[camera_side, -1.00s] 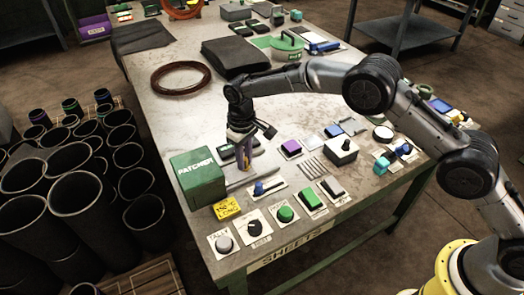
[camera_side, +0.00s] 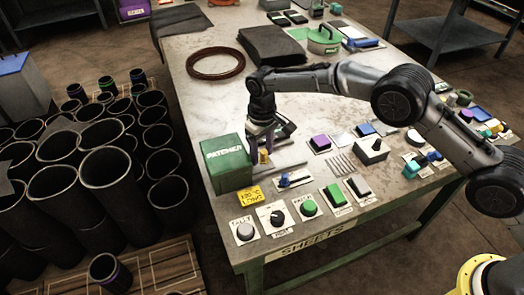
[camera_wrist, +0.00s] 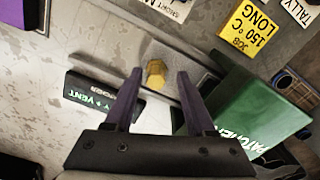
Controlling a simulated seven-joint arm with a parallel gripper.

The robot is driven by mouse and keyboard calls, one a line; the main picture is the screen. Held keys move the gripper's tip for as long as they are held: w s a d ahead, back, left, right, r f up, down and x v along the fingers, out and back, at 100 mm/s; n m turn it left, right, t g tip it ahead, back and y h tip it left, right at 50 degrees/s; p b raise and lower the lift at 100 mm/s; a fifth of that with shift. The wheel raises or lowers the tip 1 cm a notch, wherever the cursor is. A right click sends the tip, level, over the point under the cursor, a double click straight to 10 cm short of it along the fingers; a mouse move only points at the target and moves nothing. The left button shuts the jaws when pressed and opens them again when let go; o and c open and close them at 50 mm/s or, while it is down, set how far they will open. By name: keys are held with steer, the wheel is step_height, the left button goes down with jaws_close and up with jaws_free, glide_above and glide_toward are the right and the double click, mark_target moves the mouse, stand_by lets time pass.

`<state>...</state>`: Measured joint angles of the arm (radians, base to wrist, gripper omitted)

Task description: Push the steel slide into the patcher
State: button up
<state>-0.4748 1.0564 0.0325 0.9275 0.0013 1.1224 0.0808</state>
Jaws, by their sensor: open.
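The green patcher box (camera_side: 227,163) stands near the table's left edge; in the wrist view it lies at the right (camera_wrist: 250,112). The steel slide (camera_side: 292,164) is a flat grey strip beside it, running diagonally in the wrist view (camera_wrist: 190,62). A brass hexagonal knob (camera_wrist: 154,76) shows on the slide. My gripper (camera_side: 262,158) is low over the slide, close to the patcher's right side. In the wrist view its two purple fingers (camera_wrist: 158,73) are apart, with the knob between their tips. Contact cannot be told. The slide's end near the patcher is partly hidden.
Buttons and knobs line the table's front edge. Dark sleeves (camera_side: 115,190) stand left of the table.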

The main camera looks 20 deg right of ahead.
step_height(320, 180, up, 14)
stand_by(0.5)
steer(key=shift+f, duration=0.1)
